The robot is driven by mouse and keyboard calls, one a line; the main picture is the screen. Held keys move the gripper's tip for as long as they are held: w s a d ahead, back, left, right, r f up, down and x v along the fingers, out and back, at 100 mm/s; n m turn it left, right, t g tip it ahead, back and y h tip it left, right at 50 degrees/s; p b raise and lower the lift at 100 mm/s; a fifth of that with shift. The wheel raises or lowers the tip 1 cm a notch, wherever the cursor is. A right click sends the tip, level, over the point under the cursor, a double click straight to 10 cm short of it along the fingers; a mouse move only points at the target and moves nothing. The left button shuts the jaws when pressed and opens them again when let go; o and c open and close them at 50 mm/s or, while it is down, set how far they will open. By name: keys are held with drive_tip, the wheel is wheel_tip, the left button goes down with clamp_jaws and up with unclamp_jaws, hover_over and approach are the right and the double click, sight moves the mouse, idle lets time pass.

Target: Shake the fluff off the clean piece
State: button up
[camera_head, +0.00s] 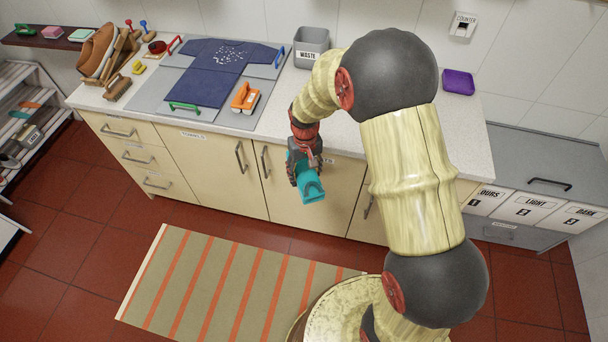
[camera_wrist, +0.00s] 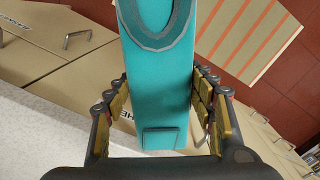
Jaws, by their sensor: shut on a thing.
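A dark blue cloth piece (camera_head: 203,88) lies on the grey board (camera_head: 148,98) on the counter. White specks of fluff (camera_head: 228,53) are scattered on its far part. My gripper (camera_head: 303,168) is in front of the counter's edge, to the right of the cloth and apart from it. It is shut on a teal tool (camera_head: 311,190), which hangs over the floor side. In the wrist view the teal tool (camera_wrist: 158,80) is a long flat body between both fingers, with a darker oval rim at its far end.
The grey waste bin (camera_head: 310,50) stands behind the board's right side. An orange tool (camera_head: 244,97) lies on the board's right. Red, green and blue handles edge the board. A purple tray (camera_head: 458,82) sits far right. Wooden items crowd the left; a striped rug (camera_head: 215,290) covers the floor.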

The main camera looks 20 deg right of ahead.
sight(305, 172)
drive_tip(key=shift+w+f, duration=0.25)
drive_tip(key=shift+w, duration=0.05)
wheel_tip(305, 172, up, 20)
wheel_tip(305, 172, down, 20)
drive_tip(key=shift+s+f, duration=0.15)
drive_tip(key=shift+f, duration=0.1)
drive_tip(key=shift+r, duration=0.1)
drive_tip(key=shift+s+r, duration=0.1)
